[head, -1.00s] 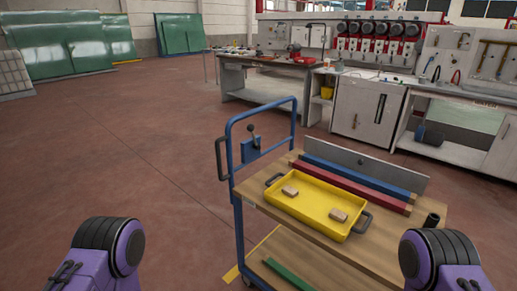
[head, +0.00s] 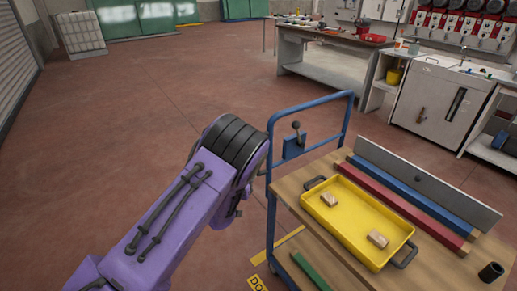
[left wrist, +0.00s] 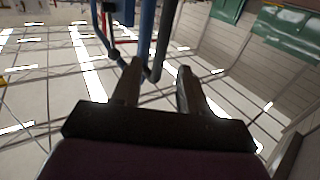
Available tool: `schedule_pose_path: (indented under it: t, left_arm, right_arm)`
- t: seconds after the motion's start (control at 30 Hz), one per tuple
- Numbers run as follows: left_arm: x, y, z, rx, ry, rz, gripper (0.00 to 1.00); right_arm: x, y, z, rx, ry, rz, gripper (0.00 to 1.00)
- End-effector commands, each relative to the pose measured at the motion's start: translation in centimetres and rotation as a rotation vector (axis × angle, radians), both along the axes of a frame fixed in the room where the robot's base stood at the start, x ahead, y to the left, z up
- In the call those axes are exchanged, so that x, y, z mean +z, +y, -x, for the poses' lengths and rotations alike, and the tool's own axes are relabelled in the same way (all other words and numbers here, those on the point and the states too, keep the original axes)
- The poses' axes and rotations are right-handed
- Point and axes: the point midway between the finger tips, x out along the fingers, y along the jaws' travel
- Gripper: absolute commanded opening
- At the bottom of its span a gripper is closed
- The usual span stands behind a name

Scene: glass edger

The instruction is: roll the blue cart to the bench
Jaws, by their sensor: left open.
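The blue cart (head: 271,225) stands at the right in the head view, with a blue tube push frame (head: 310,107) at its left end and a small lever on that frame. My left arm reaches to the frame's left post; its forearm and wrist hide most of the gripper and the cart's dark side grip. In the left wrist view my left gripper (left wrist: 159,68) is open, with blue cart tubes (left wrist: 146,35) just ahead of its fingertips. I cannot tell whether they touch. The bench (head: 335,48) stands at the back. My right gripper is not in view.
On the cart lie a yellow tray (head: 345,222) with two small tan blocks, red and blue bars, and a grey plate (head: 425,185). A white cabinet (head: 437,105) stands behind the cart. Red floor (head: 150,120) is clear at the left and toward the bench.

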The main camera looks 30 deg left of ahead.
Motion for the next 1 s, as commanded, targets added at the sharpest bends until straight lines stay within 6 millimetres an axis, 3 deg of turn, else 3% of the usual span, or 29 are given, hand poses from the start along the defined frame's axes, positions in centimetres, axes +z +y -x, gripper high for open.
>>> schedule_pose_path:
  t: [0.5, 0.87, 1.0]
  left_arm:
    - [0.1, 2.1, -9.2, 0.003, -0.002, -0.001, 0.43]
    - [-0.1, 2.2, -10.0, 0.004, 0.000, -0.001, 0.43]
    - [-0.1, 2.2, -10.0, 0.004, 0.000, -0.001, 0.00]
  right_arm:
    - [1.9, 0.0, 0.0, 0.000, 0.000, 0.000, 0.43]
    - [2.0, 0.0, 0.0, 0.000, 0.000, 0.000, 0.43]
    - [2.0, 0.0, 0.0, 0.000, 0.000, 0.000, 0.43]
